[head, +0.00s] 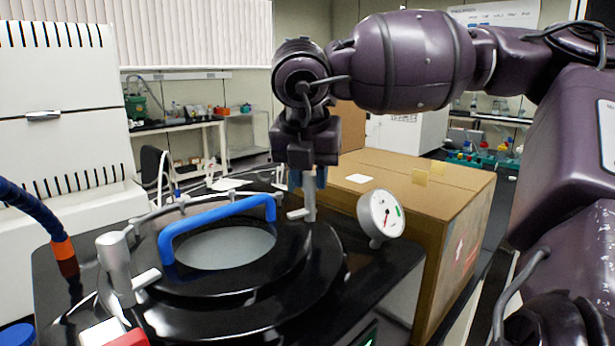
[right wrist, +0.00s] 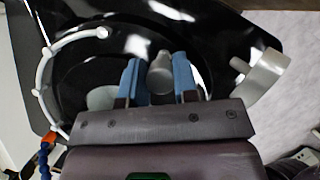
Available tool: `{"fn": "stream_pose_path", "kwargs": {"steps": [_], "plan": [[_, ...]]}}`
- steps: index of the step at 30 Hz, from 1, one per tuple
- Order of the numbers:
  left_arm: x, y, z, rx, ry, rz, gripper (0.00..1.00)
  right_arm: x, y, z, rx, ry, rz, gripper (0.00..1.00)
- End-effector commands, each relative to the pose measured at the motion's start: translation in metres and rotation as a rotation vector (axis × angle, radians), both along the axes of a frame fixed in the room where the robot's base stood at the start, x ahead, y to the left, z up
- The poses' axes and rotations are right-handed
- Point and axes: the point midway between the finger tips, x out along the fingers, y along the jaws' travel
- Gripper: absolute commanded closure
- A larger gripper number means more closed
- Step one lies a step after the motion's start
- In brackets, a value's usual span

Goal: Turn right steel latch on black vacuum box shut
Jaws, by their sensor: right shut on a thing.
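The black vacuum box (head: 335,285) has a round black lid with a blue handle (head: 215,216) and a grey window (head: 225,250). The right steel latch (head: 309,208) is an upright post with a short foot at the lid's right rear edge. My right gripper (head: 308,178) points down over it and is shut on its upper part. In the right wrist view the latch's round top (right wrist: 160,72) sits between the two blue fingers (right wrist: 159,85). A second steel latch (head: 117,265) stands at the lid's left front. My left gripper is not in view.
A round pressure gauge (head: 381,214) stands close to the right of the held latch; it also shows in the right wrist view (right wrist: 258,76). A cardboard box (head: 440,205) is behind it. A blue hose with an orange end (head: 62,250) hangs at the left.

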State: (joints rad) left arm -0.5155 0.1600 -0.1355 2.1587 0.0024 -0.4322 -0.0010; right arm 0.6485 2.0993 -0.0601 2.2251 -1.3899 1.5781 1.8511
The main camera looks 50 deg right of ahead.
Motion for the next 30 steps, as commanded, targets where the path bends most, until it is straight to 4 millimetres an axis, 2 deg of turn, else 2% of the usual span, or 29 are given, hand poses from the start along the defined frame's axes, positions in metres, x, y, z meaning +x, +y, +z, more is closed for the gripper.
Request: {"fn": "stream_pose_path", "kwargs": {"steps": [11,12,17,26,30], "plan": [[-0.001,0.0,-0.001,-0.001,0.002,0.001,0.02,0.0,0.0,0.0,0.001,0.0,-0.006,0.96],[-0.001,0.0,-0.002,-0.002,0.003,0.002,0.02,0.0,0.0,0.0,0.001,0.0,-0.006,0.71],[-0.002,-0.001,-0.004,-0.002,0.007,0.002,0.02,0.0,0.0,0.0,0.001,0.0,-0.005,0.47],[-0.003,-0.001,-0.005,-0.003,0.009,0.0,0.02,0.0,0.0,0.001,0.0,-0.001,-0.005,0.47],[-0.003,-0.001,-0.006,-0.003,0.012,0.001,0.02,-0.001,0.004,0.011,0.0,-0.002,-0.005,0.47]]}}
